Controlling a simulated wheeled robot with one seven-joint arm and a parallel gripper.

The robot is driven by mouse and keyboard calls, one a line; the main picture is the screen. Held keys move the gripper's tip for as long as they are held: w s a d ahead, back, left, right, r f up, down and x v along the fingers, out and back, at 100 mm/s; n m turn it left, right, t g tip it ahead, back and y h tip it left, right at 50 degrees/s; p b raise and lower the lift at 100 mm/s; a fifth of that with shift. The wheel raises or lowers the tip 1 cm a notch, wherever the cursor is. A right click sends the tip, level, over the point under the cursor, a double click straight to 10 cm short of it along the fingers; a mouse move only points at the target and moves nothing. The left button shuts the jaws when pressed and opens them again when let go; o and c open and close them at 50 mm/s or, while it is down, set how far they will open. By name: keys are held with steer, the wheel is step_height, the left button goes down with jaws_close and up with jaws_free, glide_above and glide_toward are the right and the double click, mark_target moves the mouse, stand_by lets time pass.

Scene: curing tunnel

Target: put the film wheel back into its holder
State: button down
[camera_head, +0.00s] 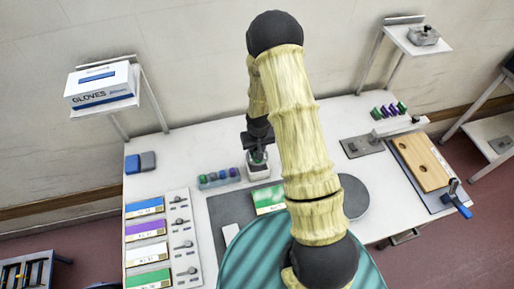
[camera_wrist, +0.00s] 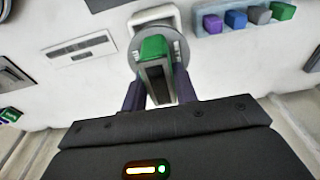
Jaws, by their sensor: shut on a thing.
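My gripper (camera_wrist: 160,92) is shut on a piece with a green top and a grey body, which I take as the film wheel (camera_wrist: 154,47). In the head view, my gripper (camera_head: 258,154) points down near the back middle of the table, and a little green shows between its fingers. A round grey rim surrounds the piece in the wrist view. Directly behind it is a white rounded block (camera_wrist: 155,14), which looks like the holder; it also shows under my gripper in the head view (camera_head: 257,174). I cannot tell whether the wheel is seated in it.
A pale rack (camera_head: 219,180) with several coloured pieces stands just left of my gripper. Coloured labelled boxes (camera_head: 146,228) lie at the left. A wooden board (camera_head: 422,160) and a blue-handled clamp (camera_head: 459,203) are at the right. The white table is clear behind the rack.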

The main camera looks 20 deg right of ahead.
steer(key=shift+f+b, duration=1.9)
steer(key=shift+f, duration=0.5)
steer(key=c, duration=0.6)
jaws_free()
steer(key=shift+r+p, duration=2.25)
steer(key=shift+r, duration=1.25)
